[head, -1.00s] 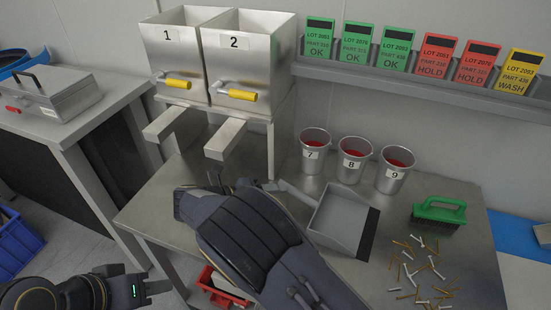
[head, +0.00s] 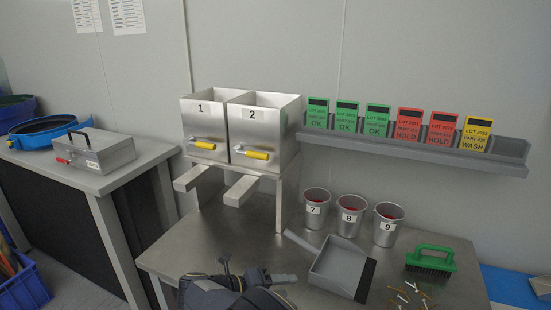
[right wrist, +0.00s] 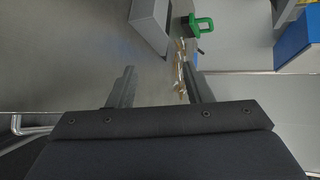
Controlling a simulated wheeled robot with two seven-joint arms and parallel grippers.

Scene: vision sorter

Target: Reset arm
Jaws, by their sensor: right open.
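My right gripper (right wrist: 158,88) is open and empty in the right wrist view, with a finger on each side of bare steel tabletop. In the head view my right arm (head: 235,292) rises at the bottom edge over the table's front and hides part of it. My left gripper is out of view. Near my right arm, a grey dustpan (head: 338,268) lies on the steel table, and it also shows in the right wrist view (right wrist: 150,25). A green brush (head: 430,257) stands to its right.
Two steel hoppers (head: 240,132) with yellow handles stand at the back. Metal cups 7 (head: 316,210), 8 (head: 350,216) and 9 (head: 388,226) stand behind the dustpan. Small loose pins (head: 410,293) lie at front right. A grey case (head: 95,150) sits on the left bench.

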